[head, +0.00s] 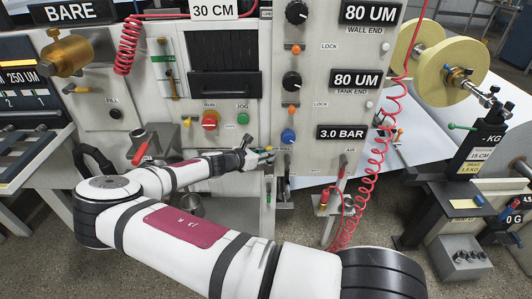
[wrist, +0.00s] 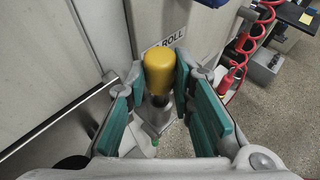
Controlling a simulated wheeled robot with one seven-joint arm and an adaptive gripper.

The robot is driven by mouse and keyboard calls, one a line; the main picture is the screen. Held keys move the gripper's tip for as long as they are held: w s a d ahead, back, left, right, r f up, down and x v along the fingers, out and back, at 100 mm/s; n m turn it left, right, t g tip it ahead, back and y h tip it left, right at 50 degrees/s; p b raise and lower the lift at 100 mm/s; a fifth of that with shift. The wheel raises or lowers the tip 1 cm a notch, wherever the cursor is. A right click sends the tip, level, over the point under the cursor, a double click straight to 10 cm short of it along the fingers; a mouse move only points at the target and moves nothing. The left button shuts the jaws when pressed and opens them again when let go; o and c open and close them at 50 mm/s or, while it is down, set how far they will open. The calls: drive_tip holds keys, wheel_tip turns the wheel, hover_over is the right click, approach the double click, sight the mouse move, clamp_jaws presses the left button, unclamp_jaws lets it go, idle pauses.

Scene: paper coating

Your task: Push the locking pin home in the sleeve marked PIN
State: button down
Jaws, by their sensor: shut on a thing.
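My gripper (head: 258,158) is at the front of the machine, at the lower middle of the head view. In the wrist view my gripper (wrist: 160,88) has its teal pads closed around a yellow-headed pin (wrist: 159,69). The yellow head stands up between the fingertips, with a grey metal stem below it. The stem's lower end is partly hidden, so I cannot tell how deep it sits. I cannot make out a PIN marking on any sleeve. A label ending in ROLL (wrist: 166,44) is on the panel just behind the yellow head.
The machine's front panel (head: 228,149) stands close behind my gripper. A red coiled hose (head: 367,178) hangs to the right, and it also shows in the wrist view (wrist: 245,45). Red and green buttons (head: 209,120) sit above my gripper. Bare floor shows at the wrist view's lower right.

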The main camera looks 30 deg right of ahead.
drive_tip(key=shift+f+b, duration=0.4)
drive_tip(key=shift+f, duration=0.65)
drive_tip(key=c, duration=1.3)
unclamp_jaws()
drive_tip(key=shift+a, duration=0.1)
drive_tip(key=v, duration=1.1)
drive_tip(key=shift+a+r, duration=0.2)
drive_tip(key=shift+a, duration=0.15)
drive_tip(key=shift+s, duration=0.1)
